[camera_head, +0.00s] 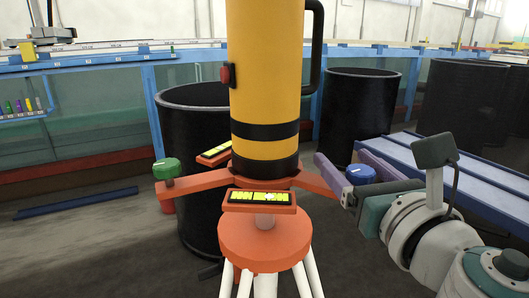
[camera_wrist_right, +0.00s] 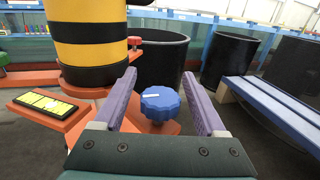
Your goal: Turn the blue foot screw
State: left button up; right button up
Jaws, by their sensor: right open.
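The blue foot screw (camera_head: 360,174) is a ridged knob at the right end of an orange arm of the instrument base. It also shows in the right wrist view (camera_wrist_right: 160,103), with a white mark on top. My right gripper (camera_head: 345,170) is open, its two purple fingers on either side of the blue knob. In the wrist view the right gripper (camera_wrist_right: 163,95) shows gaps between the knob and both fingers. The yellow and black instrument (camera_head: 264,75) stands upright on the orange tripod head (camera_head: 264,240). My left gripper is not in view.
A green foot screw (camera_head: 166,169) sits on the left arm. Bubble levels lie at the front (camera_head: 260,200) and behind left (camera_head: 214,153). Black barrels (camera_head: 190,150) stand behind. A blue-and-white rail bench (camera_head: 440,165) lies right of the gripper.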

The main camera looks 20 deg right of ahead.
jog(key=shift+w, duration=0.1)
grip_shut()
dwell(0.6)
